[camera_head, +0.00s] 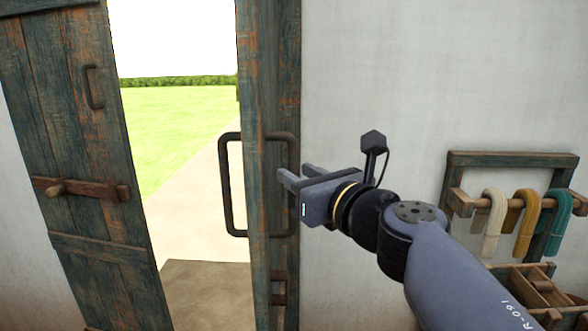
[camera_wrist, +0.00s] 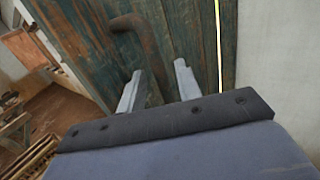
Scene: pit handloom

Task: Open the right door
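The right door (camera_head: 268,60), weathered blue-green wood, stands ajar and shows nearly edge-on in the head view. A dark loop handle (camera_head: 230,185) sticks out on its left side, and another dark handle (camera_head: 291,150) is on its right side. My gripper (camera_head: 297,174) is at this right-side handle. In the wrist view the handle's bar (camera_wrist: 147,44) bends down between my two spread fingers, closer to the left one. I see a gap beside the bar, so the gripper looks open around it. The bar's lower part is hidden.
The left door (camera_head: 75,130) stands to the left, with a wooden latch (camera_head: 85,189). Grass and a path show through the gap between the doors. A rack (camera_head: 520,160) with hanging yarn and a wooden box (camera_head: 535,285) are at the right wall.

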